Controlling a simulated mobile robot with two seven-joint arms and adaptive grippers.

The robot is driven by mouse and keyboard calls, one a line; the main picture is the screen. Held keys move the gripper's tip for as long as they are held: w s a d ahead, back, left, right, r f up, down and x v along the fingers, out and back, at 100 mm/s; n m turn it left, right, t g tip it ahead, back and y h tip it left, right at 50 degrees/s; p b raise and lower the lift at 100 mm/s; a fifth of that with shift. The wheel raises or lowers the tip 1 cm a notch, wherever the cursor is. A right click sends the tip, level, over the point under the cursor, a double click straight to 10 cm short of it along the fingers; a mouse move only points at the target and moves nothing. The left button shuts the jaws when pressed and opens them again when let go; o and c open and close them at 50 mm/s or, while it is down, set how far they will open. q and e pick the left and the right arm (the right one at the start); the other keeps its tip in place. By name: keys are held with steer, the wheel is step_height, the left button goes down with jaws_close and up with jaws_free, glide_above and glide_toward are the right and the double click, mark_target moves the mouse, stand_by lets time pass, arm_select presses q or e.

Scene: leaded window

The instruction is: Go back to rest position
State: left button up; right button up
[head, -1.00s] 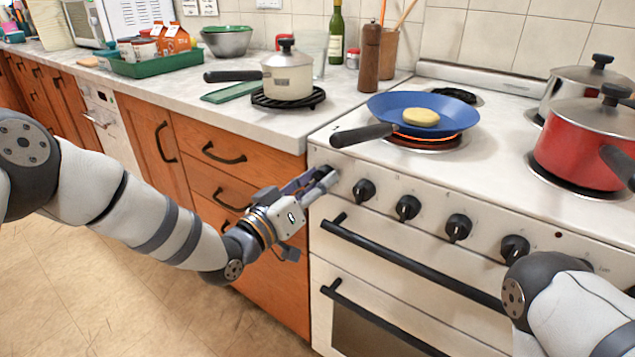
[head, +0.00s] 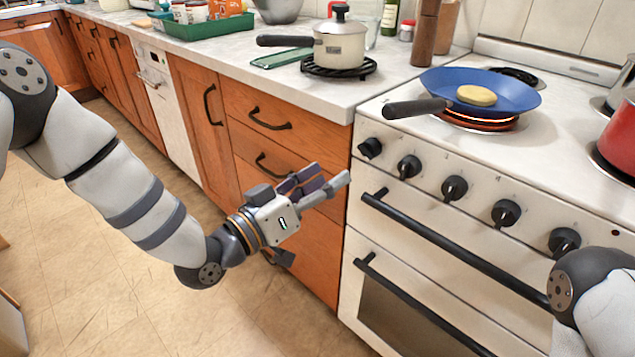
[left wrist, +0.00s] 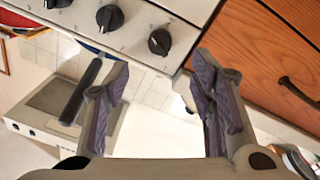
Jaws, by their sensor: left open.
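My left gripper (head: 326,178) is open and empty, in front of the wooden drawers (head: 285,125) and left of the oven. Its two spread fingers (left wrist: 160,78) show in the left wrist view with nothing between them. The fingertips are apart from the leftmost stove knob (head: 370,148), which is up and to the right of them in the head view. My right arm (head: 590,300) shows at the lower right; its gripper is out of view.
A blue pan (head: 515,95) with a round yellowish piece of food (head: 477,96) sits on a glowing burner, its handle pointing left. A red pot (head: 618,145) is at right. A cream pot (head: 338,50) stands on the counter. Open floor (head: 90,260) lies at left.

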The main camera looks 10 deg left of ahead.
arm_select(q)
steer(key=shift+v, duration=1.05)
steer(key=shift+f, duration=0.1)
steer(key=s+a+f+n+g+y+p, duration=0.25)
steer(key=s+f+g+y, duration=0.4)
steer(key=s+f, duration=0.95)
steer(key=s+a+f+g+y+p, duration=0.1)
steer(key=s+a+g, duration=0.2)
steer(key=s, duration=0.7)
steer(key=s+a+f+g+y+p, duration=0.1)
steer(key=s+a+g, duration=0.3)
steer(key=s, duration=0.5)
steer(key=s+a+f+g+y, duration=0.3)
steer(key=s+a+g, duration=0.1)
steer(key=s, duration=0.6)
steer(key=shift+s+a+p, duration=0.4)
steer(key=shift+a, duration=0.3)
arm_select(e)
steer(key=w+r+t, duration=0.2)
steer(key=w+r, duration=0.4)
steer(key=shift+r, duration=0.15)
